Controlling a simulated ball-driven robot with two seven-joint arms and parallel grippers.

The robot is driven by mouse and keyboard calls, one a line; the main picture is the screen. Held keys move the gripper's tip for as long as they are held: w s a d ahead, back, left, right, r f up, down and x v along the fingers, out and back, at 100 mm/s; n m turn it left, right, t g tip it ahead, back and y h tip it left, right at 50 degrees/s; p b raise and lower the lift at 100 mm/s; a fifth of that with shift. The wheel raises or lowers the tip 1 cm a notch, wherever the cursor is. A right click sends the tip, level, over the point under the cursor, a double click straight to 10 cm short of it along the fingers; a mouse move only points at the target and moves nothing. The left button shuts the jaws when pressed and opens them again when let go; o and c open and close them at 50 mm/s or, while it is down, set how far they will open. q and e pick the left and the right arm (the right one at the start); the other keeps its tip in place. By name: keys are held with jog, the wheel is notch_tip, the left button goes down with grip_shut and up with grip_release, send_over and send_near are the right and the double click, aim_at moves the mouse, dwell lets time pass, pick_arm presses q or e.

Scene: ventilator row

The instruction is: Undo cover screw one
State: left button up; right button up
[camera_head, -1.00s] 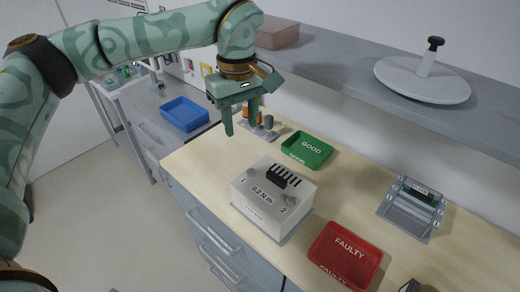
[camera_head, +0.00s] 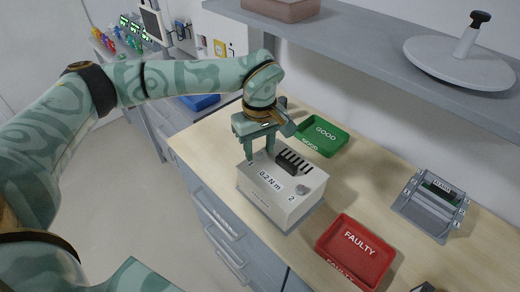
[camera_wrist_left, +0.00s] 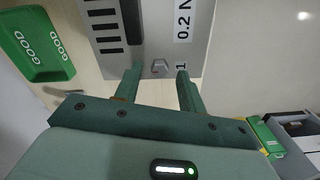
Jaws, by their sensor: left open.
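The white ventilator box (camera_head: 262,193) stands on the wooden bench, marked "0.2 N m", with a black handle and dark vent slots on top. Cover screw one is a grey knob (camera_wrist_left: 159,66) beside the printed "1" in the left wrist view; in the head view my gripper hides it. Screw two (camera_head: 302,189) shows at the box's right front corner. My left gripper (camera_head: 259,154) is open over the box's left corner. In the wrist view its fingertips (camera_wrist_left: 157,74) lie on either side of screw one, with gaps; I cannot tell their height above it.
A green GOOD tray (camera_head: 335,141) lies behind the box and a red FAULTY tray (camera_head: 372,236) to its right. A grey fixture (camera_head: 432,203) stands farther right. A shelf (camera_head: 350,45) with a white disc (camera_head: 455,65) overhangs the back. Bare bench lies between the trays.

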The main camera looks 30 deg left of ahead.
pick_arm(q)
jog(key=shift+f, duration=0.4)
grip_shut()
jog(key=shift+r, duration=0.1)
